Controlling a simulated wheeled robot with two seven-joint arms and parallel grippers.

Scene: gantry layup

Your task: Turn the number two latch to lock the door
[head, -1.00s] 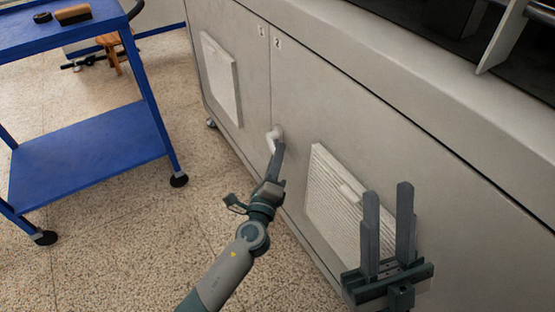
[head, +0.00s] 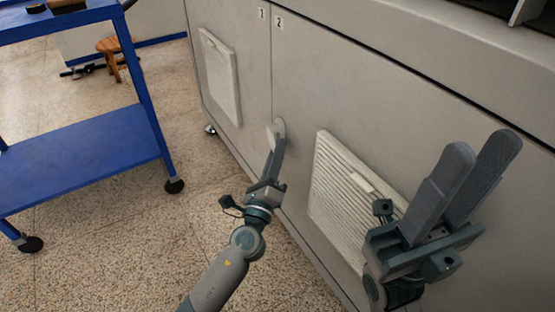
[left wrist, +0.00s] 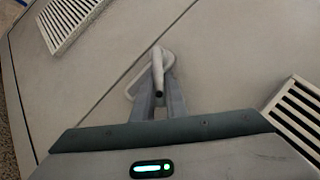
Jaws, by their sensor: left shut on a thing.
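The pale number two latch (head: 279,126) sits beside the door seam, below the "2" label (head: 279,22) on the grey door (head: 300,85). My left gripper (head: 274,146) is shut on the latch, and its fingers hide most of the lever in the head view. In the left wrist view the latch (left wrist: 158,62) has a rounded base, and its lever runs down between the two fingers of my left gripper (left wrist: 159,98). My right gripper (head: 478,160) is open and empty in front of the cabinet at the right, its fingers pointing up.
Louvred vents stand on the left door (head: 220,78) and the right door (head: 340,190). A "1" label (head: 261,13) marks the left door. A blue trolley (head: 75,160) stands at the left. A wooden stool (head: 108,46) is behind it. The speckled floor between trolley and cabinet is clear.

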